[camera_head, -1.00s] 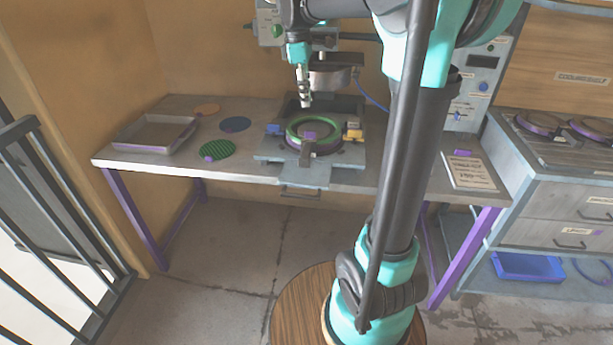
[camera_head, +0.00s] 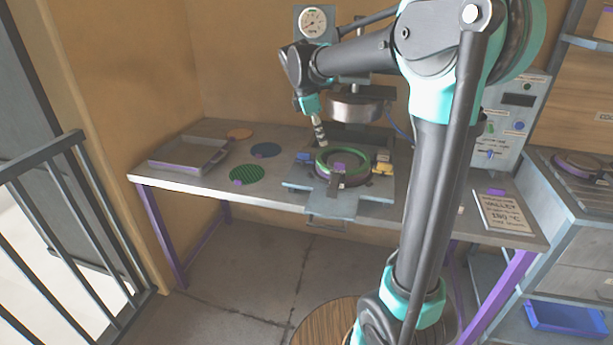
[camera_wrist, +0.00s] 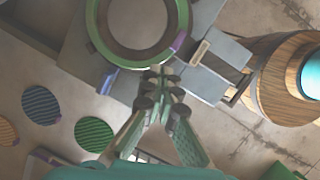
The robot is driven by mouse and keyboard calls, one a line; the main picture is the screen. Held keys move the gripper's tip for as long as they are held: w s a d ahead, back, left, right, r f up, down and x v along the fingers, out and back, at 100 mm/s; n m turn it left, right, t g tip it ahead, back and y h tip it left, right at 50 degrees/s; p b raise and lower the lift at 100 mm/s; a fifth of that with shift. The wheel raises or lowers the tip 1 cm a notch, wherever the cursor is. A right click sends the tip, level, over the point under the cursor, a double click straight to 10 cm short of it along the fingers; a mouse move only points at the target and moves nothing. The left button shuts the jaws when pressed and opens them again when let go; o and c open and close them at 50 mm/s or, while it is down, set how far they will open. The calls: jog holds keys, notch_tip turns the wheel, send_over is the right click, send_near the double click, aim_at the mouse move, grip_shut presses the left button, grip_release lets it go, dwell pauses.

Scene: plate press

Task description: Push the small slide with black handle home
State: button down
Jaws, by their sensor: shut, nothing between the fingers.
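A small blue-grey slide (camera_head: 330,204) sticks out from the front of the press base, with a dark bar handle (camera_head: 327,222) at its front end. The slide also shows in the wrist view (camera_wrist: 213,82), right of my fingers, with the dark handle beyond it. A green ring (camera_head: 324,164) sits on the base above and behind the slide. My gripper (camera_head: 322,143) is shut and empty, tilted downward at the ring's back left. In the wrist view my closed fingertips (camera_wrist: 157,72) appear near the ring's edge. I see no contact with the slide.
The round press head (camera_head: 355,107) hangs above the base. A blue block (camera_head: 303,157) and a yellow block (camera_head: 383,158) flank the ring. A tray (camera_head: 188,155) and several discs lie on the table's left. Free floor is in front.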

jog(key=a+f+n+t+h, duration=0.2)
jog(key=a+f+n+t, duration=0.15)
jog(key=a+n, duration=0.4)
jog(key=n+t, duration=0.2)
jog(key=t, duration=0.1)
send_near(302, 163)
jog(key=shift+g+h, duration=0.25)
jog(key=shift+h, duration=0.15)
notch_tip(302, 163, down, 5)
jog(key=shift+w+r, duration=0.15)
jog(key=shift+r, duration=0.1)
jog(key=shift+w+d, duration=1)
jog(key=shift+w, duration=0.2)
jog(key=shift+w+d+n, duration=0.25)
jog(key=shift+w, duration=0.05)
jog(key=shift+w, duration=0.1)
jog(key=shift+w+d, duration=0.1)
jog(key=shift+w, duration=0.1)
jog(key=w+d, duration=0.3)
jog(key=w, duration=0.7)
jog(key=w+d, duration=0.4)
jog(key=w, duration=0.7)
jog(key=shift+r, duration=0.1)
